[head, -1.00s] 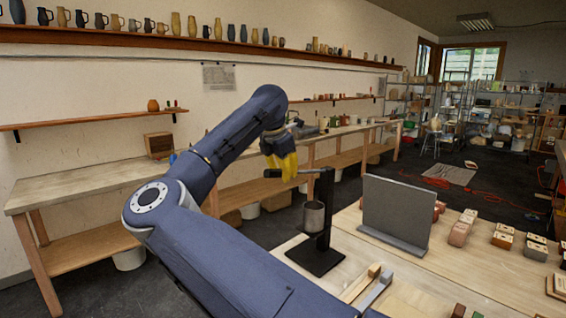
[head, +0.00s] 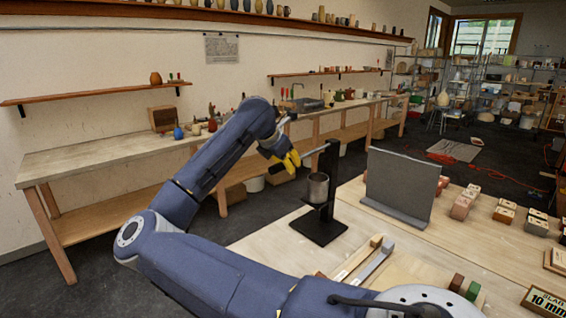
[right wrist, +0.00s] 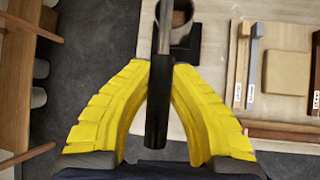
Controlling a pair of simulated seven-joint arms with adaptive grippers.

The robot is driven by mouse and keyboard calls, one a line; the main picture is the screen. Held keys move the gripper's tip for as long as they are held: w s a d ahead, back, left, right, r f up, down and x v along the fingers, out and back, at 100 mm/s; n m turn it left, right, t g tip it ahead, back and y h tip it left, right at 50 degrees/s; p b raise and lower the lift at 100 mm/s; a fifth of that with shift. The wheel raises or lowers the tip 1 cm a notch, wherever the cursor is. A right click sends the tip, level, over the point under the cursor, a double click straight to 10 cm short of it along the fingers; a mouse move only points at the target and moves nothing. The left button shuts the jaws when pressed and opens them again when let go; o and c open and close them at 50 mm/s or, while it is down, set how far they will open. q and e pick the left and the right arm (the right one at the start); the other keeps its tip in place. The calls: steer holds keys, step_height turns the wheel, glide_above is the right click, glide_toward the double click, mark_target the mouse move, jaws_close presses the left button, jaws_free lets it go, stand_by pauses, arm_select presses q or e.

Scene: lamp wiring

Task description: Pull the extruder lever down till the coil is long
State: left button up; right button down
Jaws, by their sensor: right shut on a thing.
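The extruder is a black post (head: 332,175) on a flat black base (head: 319,228), with a grey metal barrel (head: 316,188) at its side. Its lever (head: 313,152) slopes down to the left from the post top in the head view. My right gripper (head: 290,160), with yellow fingers, is shut on the lever's black handle (right wrist: 158,105). In the right wrist view the handle lies between the two fingers (right wrist: 157,75). I cannot make out a coil under the barrel. My left gripper is not in view.
A grey upright panel (head: 398,187) stands on the table right of the extruder. Wooden and grey bars (head: 366,262) lie in front of it. Several small blocks (head: 463,203) sit farther right. A long wall bench (head: 90,163) runs behind my arm.

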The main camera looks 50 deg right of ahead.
steer(key=shift+d, duration=0.1)
steer(key=c, duration=1.2)
jaws_free()
steer(key=v, duration=1.2)
steer(key=shift+x, duration=6)
